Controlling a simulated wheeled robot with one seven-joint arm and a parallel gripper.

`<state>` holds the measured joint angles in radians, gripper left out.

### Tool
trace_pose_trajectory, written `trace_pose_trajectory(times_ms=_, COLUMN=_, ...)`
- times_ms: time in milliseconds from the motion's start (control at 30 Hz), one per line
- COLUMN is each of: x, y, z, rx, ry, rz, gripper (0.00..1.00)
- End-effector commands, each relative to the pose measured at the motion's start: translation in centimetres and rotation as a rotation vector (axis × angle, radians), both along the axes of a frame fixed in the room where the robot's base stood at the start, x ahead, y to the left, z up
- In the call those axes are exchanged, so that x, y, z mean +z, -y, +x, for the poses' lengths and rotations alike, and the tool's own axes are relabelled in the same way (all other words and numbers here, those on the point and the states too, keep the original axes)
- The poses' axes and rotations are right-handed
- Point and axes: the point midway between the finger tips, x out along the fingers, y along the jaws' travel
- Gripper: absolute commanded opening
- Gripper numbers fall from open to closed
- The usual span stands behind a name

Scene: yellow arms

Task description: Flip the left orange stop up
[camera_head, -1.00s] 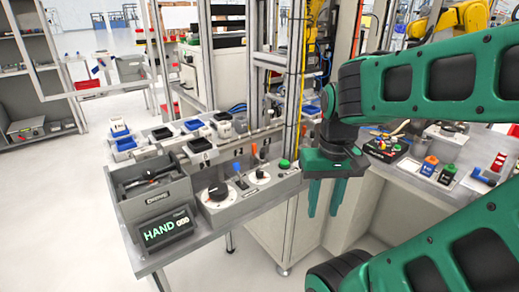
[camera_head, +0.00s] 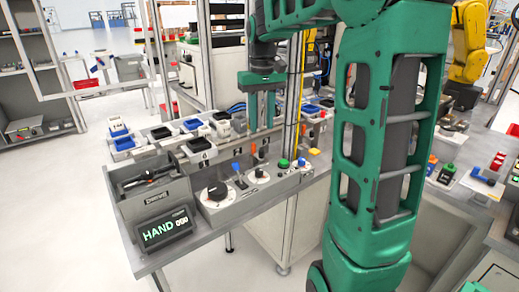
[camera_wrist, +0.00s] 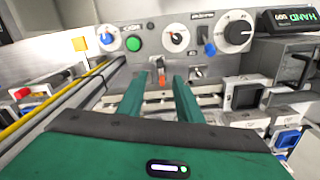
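A small orange stop (camera_head: 254,149) shows behind the grey control panel in the head view. In the wrist view one orange stop (camera_wrist: 161,79) appears between my fingertips. I cannot make out a second orange stop clearly, nor tell how the visible one is tilted. My gripper (camera_head: 262,128) points down above the rail area behind the panel, just above and beside the stop in the head view. Its two green fingers are apart, and it also shows in the wrist view (camera_wrist: 160,86). Nothing is seen held, and contact with the stop cannot be told.
The grey panel (camera_head: 218,213) has a black knob (camera_head: 217,190), a blue lever (camera_head: 240,181) and a green button (camera_head: 283,163). A HAND display (camera_head: 165,229) stands at its left. Blue and black bins (camera_head: 194,125) line the rails. A metal post (camera_head: 294,100) rises close to my gripper.

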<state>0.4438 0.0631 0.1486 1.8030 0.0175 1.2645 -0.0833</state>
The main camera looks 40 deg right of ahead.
Motion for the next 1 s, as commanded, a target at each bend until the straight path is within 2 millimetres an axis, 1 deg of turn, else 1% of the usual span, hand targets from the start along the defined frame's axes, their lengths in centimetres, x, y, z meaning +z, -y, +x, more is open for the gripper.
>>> trace_pose_trajectory(times_ms=300, x=-5.6, y=-0.1, z=-0.1, rx=0.001, ry=-0.004, rz=0.001, gripper=0.32)
trace_pose_trajectory(times_ms=500, x=-8.3, y=-0.1, z=-0.1, rx=0.001, ry=-0.001, rz=0.0, gripper=0.32)
trace_pose_trajectory(times_ms=700, x=-9.5, y=-0.1, z=-0.1, rx=0.0, ry=0.0, rz=-0.001, gripper=0.32)
trace_pose_trajectory(times_ms=967, x=-9.6, y=-0.1, z=-0.1, rx=0.001, ry=0.001, rz=-0.001, gripper=0.32)
trace_pose_trajectory(times_ms=1000, x=-9.6, y=-0.1, z=-0.1, rx=0.001, ry=0.0, rz=-0.001, gripper=0.3)
